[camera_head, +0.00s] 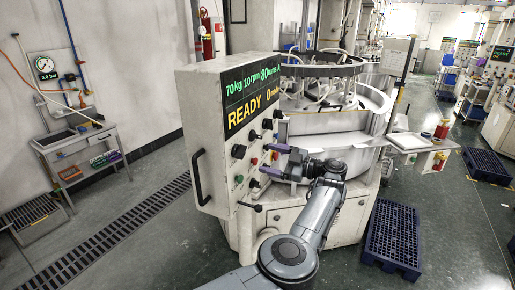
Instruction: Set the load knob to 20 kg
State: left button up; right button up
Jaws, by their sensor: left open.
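The grey control cabinet (205,120) stands left of the machine. Its dark display (250,100) reads 70 kg, 10 rpm and READY. Several black knobs sit below the display, among them one at the left of the panel (238,151) and one near the display's lower right (267,124). Their labels are too small to read, so I cannot tell which is the load knob. My left gripper (270,160) is open, its two purple-tipped fingers pointing left at the panel's lower right part. Whether it touches a control is unclear, and it hides part of the panel. My right gripper is not in view.
Red and green buttons (239,179) share the panel with the knobs. A black handle (199,177) sticks out from the cabinet's left side. The round lapping machine (330,123) stands behind my arm. A blue pallet (393,240) lies on the floor at right; open floor lies left.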

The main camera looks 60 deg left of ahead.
aim_at(245, 152)
pick_arm(q)
jog(key=p+x, duration=0.3)
jog(key=x, duration=0.6)
jog(key=shift+a+p, duration=0.2)
jog(key=shift+p, duration=0.15)
jog(key=shift+s+a, duration=0.35)
jog(key=shift+a, duration=0.2)
jog(key=shift+f, duration=0.1)
